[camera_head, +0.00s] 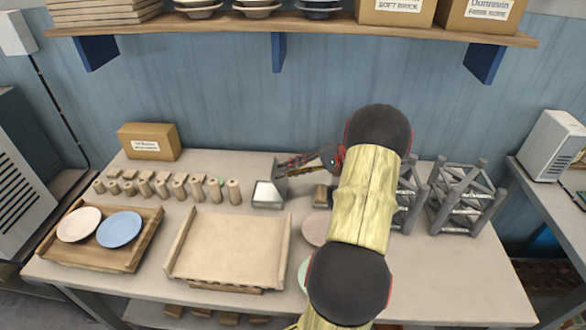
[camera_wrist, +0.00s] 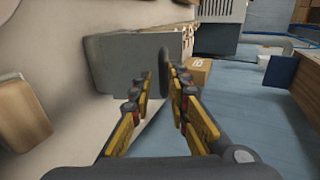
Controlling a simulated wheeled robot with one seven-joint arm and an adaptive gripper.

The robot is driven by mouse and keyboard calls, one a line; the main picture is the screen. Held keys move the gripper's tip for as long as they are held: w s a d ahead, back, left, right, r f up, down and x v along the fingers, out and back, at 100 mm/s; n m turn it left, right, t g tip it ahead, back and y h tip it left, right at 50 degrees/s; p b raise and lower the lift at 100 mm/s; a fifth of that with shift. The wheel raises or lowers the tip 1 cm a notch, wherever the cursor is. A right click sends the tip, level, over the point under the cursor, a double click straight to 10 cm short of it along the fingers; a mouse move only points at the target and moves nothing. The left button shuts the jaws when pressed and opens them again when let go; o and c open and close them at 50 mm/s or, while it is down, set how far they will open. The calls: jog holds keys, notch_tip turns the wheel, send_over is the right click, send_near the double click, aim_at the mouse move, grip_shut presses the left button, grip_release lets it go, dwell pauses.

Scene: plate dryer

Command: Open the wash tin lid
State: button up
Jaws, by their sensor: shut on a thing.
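The wash tin (camera_head: 268,204) is a small grey metal box near the back middle of the table. A pale area shows on its front or inside. A narrow grey plate, seemingly its lid (camera_head: 275,168), stands raised at the tin's back right. My gripper (camera_head: 284,166) reaches in from the right, its fingers at this raised part. In the wrist view the grey tin (camera_wrist: 122,62) is left of the fingers. My gripper (camera_wrist: 164,80) is shut on a thin dark rounded piece there, seemingly the lid's edge or handle. How far the lid is open is hard to tell.
Left of the tin stand several wooden pegs (camera_head: 178,184) and a cardboard box (camera_head: 148,141). A wooden tray (camera_head: 172,242) with pink and blue plates and an empty board (camera_head: 230,248) lie in front. Grey racks (camera_head: 466,198) stand right. A shelf (camera_head: 300,26) hangs above.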

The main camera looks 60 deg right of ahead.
jog(key=shift+o, duration=0.6)
jog(key=shift+a+f, duration=0.2)
jog(key=shift+f, duration=0.5)
jog(key=o, duration=0.3)
jog(key=shift+r, duration=0.15)
jog(key=shift+d+r, duration=0.2)
jog(key=shift+r, duration=0.15)
jog(key=v, duration=0.7)
jog(key=shift+s, duration=0.15)
